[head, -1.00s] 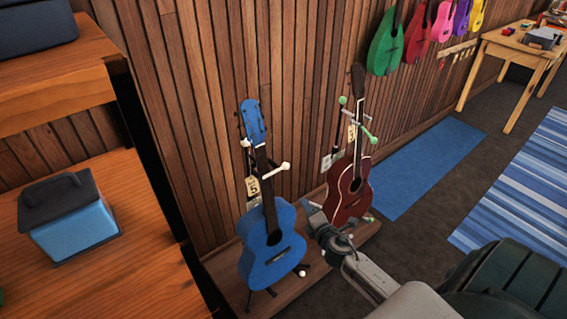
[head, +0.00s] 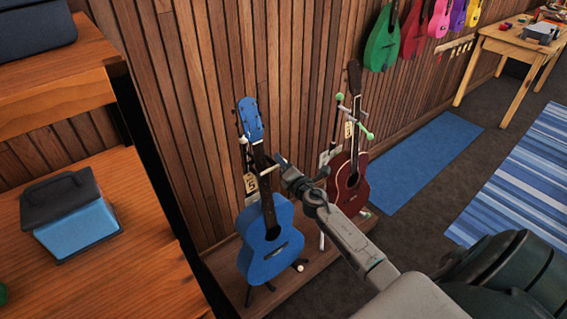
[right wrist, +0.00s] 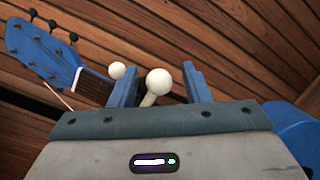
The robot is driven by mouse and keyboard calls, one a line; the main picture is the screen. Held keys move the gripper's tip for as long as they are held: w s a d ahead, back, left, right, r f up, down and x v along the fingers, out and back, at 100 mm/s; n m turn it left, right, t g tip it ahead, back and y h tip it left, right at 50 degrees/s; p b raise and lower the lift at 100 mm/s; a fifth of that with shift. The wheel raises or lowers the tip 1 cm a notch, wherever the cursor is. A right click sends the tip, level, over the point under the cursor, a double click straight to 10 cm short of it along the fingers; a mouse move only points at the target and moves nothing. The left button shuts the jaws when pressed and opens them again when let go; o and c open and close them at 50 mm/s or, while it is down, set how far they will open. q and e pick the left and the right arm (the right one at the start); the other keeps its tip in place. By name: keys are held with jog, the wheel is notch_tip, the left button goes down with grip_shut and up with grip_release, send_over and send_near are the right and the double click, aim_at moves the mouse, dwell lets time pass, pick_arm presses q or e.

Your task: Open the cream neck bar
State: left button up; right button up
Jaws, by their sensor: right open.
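The blue ukulele (head: 266,240) stands upright on its stand, and its head and neck also show in the right wrist view (right wrist: 45,55). The cream neck bar has a round cream knob (right wrist: 158,82), which sits between the blue fingers of my right gripper (right wrist: 172,84). A second cream knob (right wrist: 117,70) shows farther off, near the ukulele's head. My right gripper (head: 285,166) is open, at neck height in front of the blue ukulele, and hides part of the bar in the head view. My left gripper is not in view.
A dark red ukulele (head: 347,186) stands just right, its stand having a green-ended bar (head: 362,131). Both are on a low wooden platform (head: 228,278) by the plank wall. A wooden shelf (head: 130,265) with a blue case (head: 75,225) stands left.

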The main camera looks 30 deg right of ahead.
jog(key=shift+w, duration=0.25)
grip_shut()
jog(key=shift+s, duration=0.1)
